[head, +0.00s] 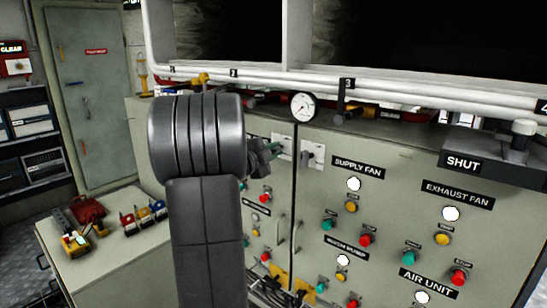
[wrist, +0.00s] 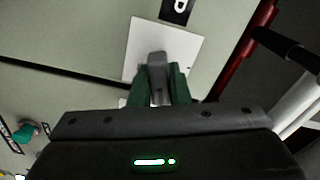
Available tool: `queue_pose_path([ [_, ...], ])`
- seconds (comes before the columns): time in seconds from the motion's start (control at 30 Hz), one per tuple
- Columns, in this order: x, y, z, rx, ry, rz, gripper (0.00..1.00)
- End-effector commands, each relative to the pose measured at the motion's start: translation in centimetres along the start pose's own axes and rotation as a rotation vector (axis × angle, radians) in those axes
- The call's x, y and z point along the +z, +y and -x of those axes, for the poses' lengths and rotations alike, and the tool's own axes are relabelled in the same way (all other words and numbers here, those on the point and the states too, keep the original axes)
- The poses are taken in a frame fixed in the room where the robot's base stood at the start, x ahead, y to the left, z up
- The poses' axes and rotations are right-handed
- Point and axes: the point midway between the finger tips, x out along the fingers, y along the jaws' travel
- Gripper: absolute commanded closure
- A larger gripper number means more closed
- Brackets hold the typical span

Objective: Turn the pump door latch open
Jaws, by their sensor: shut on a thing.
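My gripper (head: 270,149) is at the upper edge of the pale green cabinet front, at the left of two white latch plates. In the wrist view its green fingers (wrist: 157,80) are closed on both sides of a grey latch handle (wrist: 156,60). The handle sits on a white square plate (wrist: 183,45), partly covered by my fingers. In the head view the plate (head: 287,142) shows beside my gripper, but the held handle is hard to make out.
A second latch (head: 308,155) is just right of the door seam. A pressure gauge (head: 303,106) and white pipes (head: 390,96) run above. Coloured buttons and labels cover the right panel. A red pipe (wrist: 243,45) and black part are close in the wrist view.

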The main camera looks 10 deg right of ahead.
Motion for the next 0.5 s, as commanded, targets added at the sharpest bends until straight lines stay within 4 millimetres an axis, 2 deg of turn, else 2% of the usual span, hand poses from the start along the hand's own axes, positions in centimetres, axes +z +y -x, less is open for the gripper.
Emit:
queue_pose_path([
  [0.2, 0.08, 0.40, 0.00, 0.000, 0.001, -0.170, 1.00],
  [0.5, 0.06, 0.30, 0.00, 0.000, 0.000, -0.321, 1.00],
])
